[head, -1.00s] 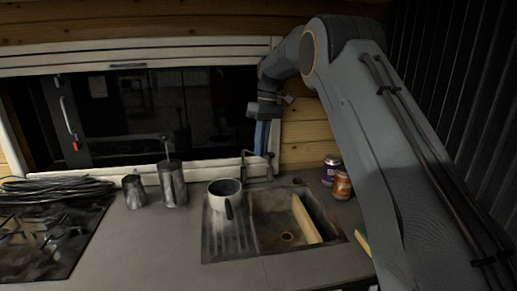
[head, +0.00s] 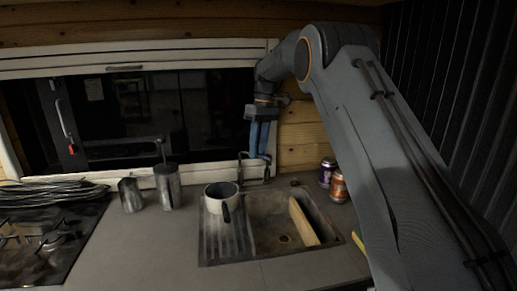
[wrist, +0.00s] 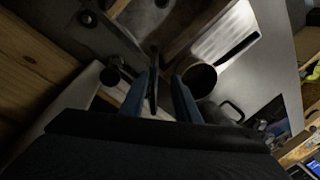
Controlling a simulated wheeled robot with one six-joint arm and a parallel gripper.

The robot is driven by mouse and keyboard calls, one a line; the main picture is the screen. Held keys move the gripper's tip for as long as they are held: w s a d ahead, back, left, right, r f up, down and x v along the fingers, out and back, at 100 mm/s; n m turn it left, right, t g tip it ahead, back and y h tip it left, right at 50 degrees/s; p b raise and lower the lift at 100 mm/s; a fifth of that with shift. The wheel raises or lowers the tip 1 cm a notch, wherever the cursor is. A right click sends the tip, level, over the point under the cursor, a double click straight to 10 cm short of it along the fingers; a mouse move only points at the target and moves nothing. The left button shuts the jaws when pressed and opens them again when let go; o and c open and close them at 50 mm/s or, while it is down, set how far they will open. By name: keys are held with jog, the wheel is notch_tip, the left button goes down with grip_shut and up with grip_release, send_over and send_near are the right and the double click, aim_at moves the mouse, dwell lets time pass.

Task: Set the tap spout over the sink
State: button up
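The tap (head: 242,166) stands behind the sink, a thin dark pipe. Its spout end is toward the left, above the back of the draining board near the mug. The sink basin (head: 262,241) lies to the right of the draining board. My gripper (head: 262,153) points down at the tap, its blue fingers just right of the spout in the head view. In the wrist view the fingers (wrist: 162,82) are apart, with a dark bar of the tap (wrist: 153,82) showing between them. I cannot tell whether they touch it.
A wooden board (head: 303,222) leans in the basin. Two cans (head: 327,172) stand right of the sink. Metal canisters (head: 166,188) stand to the left. The front counter is clear.

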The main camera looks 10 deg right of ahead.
notch_tip(320, 180, up, 8)
jog(key=w+d+b, duration=0.1)
jog(key=b, duration=0.1)
jog(key=shift+f, duration=0.15)
dwell(0.4)
